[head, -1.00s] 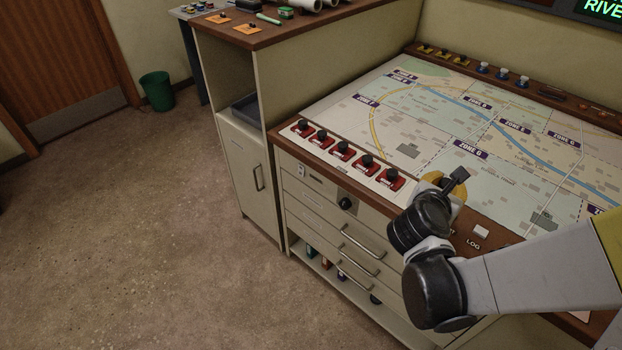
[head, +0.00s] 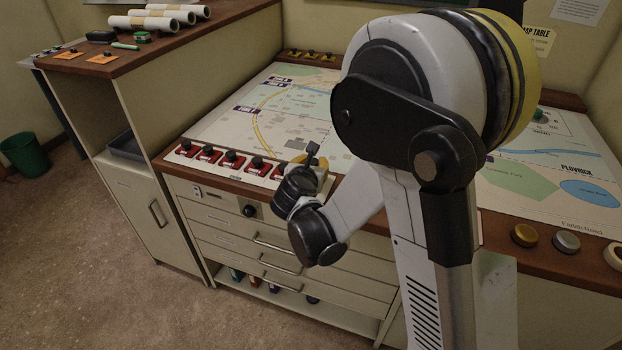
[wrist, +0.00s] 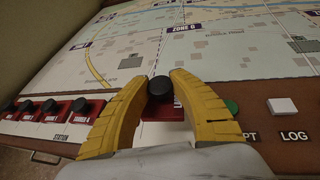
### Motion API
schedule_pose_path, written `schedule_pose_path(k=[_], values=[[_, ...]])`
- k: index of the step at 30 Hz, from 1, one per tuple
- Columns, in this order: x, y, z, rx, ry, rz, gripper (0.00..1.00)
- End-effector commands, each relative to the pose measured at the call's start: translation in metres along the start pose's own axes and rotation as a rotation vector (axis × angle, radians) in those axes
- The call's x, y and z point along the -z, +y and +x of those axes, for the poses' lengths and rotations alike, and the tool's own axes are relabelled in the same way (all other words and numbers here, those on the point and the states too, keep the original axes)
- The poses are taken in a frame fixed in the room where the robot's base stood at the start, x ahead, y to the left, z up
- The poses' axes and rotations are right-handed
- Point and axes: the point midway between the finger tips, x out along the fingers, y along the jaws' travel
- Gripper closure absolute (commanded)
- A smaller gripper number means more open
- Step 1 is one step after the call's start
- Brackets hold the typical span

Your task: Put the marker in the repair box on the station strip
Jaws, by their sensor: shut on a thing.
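My gripper (wrist: 161,84) has its yellow fingers closed around a marker (wrist: 160,87) with a round black knob and a red base, above the front edge of the map. In the head view, my gripper (head: 299,160) is largely hidden by its own wrist, and the held marker cannot be made out. The white station strip (wrist: 18,127) runs along the table's front edge, left of my gripper. Several red markers with black knobs (head: 231,158) stand on it in a row. I cannot make out the repair box; my fingers cover part of the strip.
A green button (wrist: 232,106) and a white LOG button (wrist: 283,105) are to the right of my gripper. The map (head: 290,105) lies flat behind. A taller cabinet (head: 115,165) with rolled papers (head: 150,20) stands at left. Drawers (head: 280,240) are below the table edge.

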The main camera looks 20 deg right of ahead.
Motion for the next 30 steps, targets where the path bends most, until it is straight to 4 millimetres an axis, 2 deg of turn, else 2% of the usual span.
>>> schedule_pose_path(k=[5, 12, 23, 24, 25, 30], values=[[0.007, 0.002, 0.009, 0.0, 0.0, 0.001, 1.0], [0.04, 0.001, 0.022, 0.0, 0.0, 0.0, 1.0], [0.041, 0.001, 0.023, 0.0, 0.0, 0.0, 1.0], [0.04, 0.001, 0.022, 0.0, 0.0, 0.0, 0.62], [0.04, 0.001, 0.022, 0.0, 0.0, 0.0, 0.53], [0.04, 0.001, 0.022, 0.0, 0.0, 0.0, 0.52]])
